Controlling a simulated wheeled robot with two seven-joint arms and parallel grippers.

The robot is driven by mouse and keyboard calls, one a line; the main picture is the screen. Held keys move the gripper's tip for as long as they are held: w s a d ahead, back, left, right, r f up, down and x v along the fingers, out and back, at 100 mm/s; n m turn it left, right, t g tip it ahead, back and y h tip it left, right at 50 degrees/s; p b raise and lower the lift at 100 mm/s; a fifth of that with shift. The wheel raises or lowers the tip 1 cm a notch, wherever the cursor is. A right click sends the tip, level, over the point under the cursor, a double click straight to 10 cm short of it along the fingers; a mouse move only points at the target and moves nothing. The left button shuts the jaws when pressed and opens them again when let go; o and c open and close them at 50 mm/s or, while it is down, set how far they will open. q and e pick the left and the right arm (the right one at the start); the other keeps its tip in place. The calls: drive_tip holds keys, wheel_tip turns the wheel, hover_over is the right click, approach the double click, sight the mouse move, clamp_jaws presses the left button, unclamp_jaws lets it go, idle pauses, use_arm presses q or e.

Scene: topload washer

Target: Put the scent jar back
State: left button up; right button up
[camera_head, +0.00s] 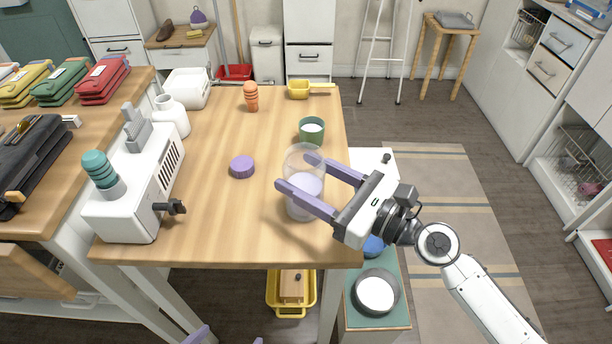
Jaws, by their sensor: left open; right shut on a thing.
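A clear jar (304,191) with pale lavender contents is upright over the right part of the wooden table. My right gripper (294,170) reaches in from the right and is shut on the jar, one purple finger on each side. Whether the jar's base touches the table or is just above it, I cannot tell. A round purple lid (242,167) lies on the table to the left of the jar. My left gripper (229,337) shows only its purple fingertips at the bottom edge, apart and empty.
On the wooden table (215,225) stand a green cup (312,131), an orange ridged item (251,96), a yellow scoop (305,89), a white bottle (171,117) and a white machine (138,185). The table's front middle is clear. A pan (375,293) sits lower right.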

drive_tip(key=shift+f, duration=0.1)
drive_tip(key=o, duration=1.6)
drive_tip(key=shift+r, duration=0.2)
drive_tip(key=b+v, duration=0.2)
drive_tip(key=v, duration=0.9)
drive_tip(key=shift+f, duration=0.2)
drive_tip(key=shift+s+d+r+b, duration=0.1)
drive_tip(key=shift+s+d+b, duration=0.2)
drive_tip(key=shift+d+b, duration=0.05)
